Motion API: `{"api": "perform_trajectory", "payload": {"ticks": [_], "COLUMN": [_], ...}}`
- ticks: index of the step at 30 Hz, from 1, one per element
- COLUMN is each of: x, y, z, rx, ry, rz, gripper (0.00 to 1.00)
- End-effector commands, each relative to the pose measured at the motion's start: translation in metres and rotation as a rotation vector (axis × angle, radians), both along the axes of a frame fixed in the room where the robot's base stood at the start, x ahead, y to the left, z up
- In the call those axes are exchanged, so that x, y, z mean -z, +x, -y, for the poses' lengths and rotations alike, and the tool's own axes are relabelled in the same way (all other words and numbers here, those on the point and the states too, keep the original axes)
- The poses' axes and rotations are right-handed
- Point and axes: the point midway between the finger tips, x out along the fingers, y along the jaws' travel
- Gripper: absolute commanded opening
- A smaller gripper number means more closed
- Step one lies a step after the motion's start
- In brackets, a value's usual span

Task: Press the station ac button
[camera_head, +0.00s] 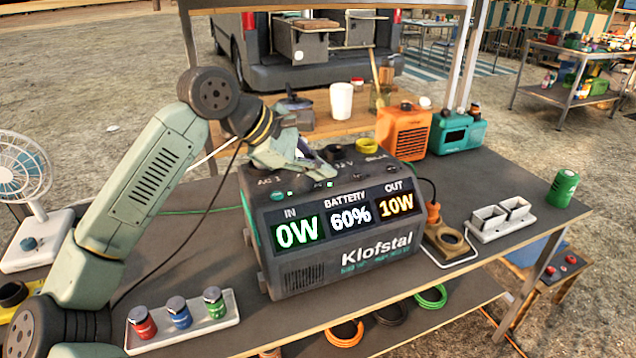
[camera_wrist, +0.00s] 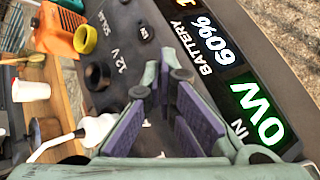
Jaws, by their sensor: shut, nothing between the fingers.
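The power station (camera_head: 345,272) is a dark box marked Klofstal on the table. Its front display reads IN 0W, BATTERY 60% and OUT 10W. Its top face also fills much of the wrist view (camera_wrist: 118,22), with a 12 V label and sockets. Contact cannot be told.
An orange heater (camera_head: 404,132) and a teal box (camera_head: 458,134) stand behind the station. A tray of three jars (camera_head: 182,318) lies front left, and a fan (camera_head: 25,190) stands far left. An orange plug and cable (camera_head: 433,212) are at the station's right.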

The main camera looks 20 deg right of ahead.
Motion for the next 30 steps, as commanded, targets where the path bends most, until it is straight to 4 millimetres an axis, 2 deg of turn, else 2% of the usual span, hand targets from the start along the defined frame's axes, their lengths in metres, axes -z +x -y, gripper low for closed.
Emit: {"api": "perform_trajectory", "payload": {"ticks": [8,24,30], "x": [-0.004,-0.056,-0.06], "y": [0.0,0.0,0.0], "z": [0.0,0.0,0.0], "rx": [0.0,-0.001,-0.001], "ry": [0.0,0.001,0.001], "rz": [0.0,0.0,0.0], "gripper": [0.0,0.0,0.0]}}
